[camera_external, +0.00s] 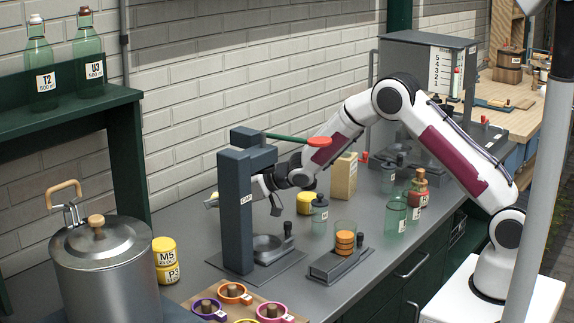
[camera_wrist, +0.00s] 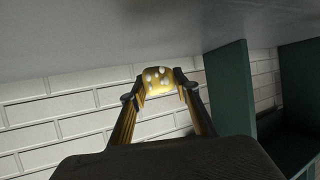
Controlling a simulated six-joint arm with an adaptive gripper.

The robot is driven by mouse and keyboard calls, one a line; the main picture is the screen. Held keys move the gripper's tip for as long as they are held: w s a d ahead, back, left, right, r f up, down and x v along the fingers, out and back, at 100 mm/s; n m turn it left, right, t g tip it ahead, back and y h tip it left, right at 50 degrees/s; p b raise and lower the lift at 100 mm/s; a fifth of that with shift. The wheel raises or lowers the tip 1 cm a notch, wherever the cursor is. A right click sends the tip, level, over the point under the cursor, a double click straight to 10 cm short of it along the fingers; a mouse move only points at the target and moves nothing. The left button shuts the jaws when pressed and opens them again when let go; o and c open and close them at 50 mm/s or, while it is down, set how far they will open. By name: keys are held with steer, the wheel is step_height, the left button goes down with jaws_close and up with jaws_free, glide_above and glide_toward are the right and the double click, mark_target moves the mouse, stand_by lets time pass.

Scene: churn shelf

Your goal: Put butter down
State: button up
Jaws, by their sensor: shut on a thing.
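The butter is a small yellow piece with white spots (camera_wrist: 158,78) between the two fingertips in the wrist view. My gripper (camera_wrist: 159,88) is shut on it. In the external view my gripper reaches left behind the dark grey lever press (camera_external: 238,210), which hides part of it. A small pale yellow piece (camera_external: 211,201), probably the butter, shows just left of the press column. It appears held above the grey counter (camera_external: 205,240); the exact height is hard to tell.
A wooden board with coloured rings (camera_external: 200,300) lies in front. Glass jars (camera_external: 396,213) and a tan box (camera_external: 343,178) stand right of the press. A green shelf (camera_external: 130,150) rises at left.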

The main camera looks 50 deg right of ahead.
steer(key=shift+f, duration=1.8)
steer(key=shift+f, duration=0.1)
steer(key=o, duration=1.1)
steer(key=shift+s+d+r, duration=0.2)
steer(key=shift+s+r, duration=0.1)
steer(key=shift+s, duration=0.1)
steer(key=shift+v, duration=3.3)
steer(key=shift+r, duration=0.1)
